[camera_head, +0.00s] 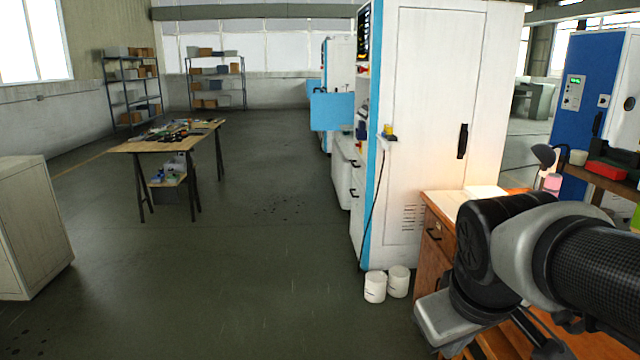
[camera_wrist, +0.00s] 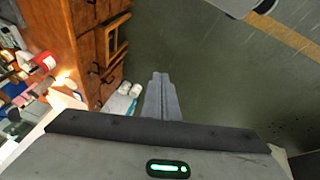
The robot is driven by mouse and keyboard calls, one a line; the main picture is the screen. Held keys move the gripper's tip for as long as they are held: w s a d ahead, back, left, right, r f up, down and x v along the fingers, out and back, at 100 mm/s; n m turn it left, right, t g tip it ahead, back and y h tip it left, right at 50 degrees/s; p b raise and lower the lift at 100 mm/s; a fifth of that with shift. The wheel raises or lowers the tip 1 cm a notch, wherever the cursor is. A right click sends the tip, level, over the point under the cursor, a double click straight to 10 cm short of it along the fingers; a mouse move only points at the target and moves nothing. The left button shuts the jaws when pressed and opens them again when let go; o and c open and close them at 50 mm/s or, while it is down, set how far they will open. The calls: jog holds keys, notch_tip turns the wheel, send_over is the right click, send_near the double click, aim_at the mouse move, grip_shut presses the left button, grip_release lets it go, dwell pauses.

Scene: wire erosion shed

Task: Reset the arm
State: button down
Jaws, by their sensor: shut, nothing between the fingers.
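My arm (camera_head: 540,250) reaches in from the right edge in the head view, bent at a dark joint in front of the wooden desk. My gripper is hard to make out in the head view. In the wrist view my gripper (camera_wrist: 160,76) points out over the green floor, with its two grey fingers together and nothing between them. The wooden drawers (camera_wrist: 98,50) are to the left of the fingers, apart from them.
A white and blue machine cabinet (camera_head: 440,110) stands behind the desk (camera_head: 437,225). Two white buckets (camera_head: 375,287) are on the floor beside it. A work table (camera_head: 150,145) with tools stands at the left. The middle floor is clear.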

jog(key=s+a+r+m+y, duration=0.1)
jog(key=s+a+m, duration=0.2)
jog(key=s+a, duration=0.15)
notch_tip(320, 180, up, 21)
jog(key=p, duration=2)
jog(key=shift+t, duration=0.4)
jog(key=shift+f, duration=0.1)
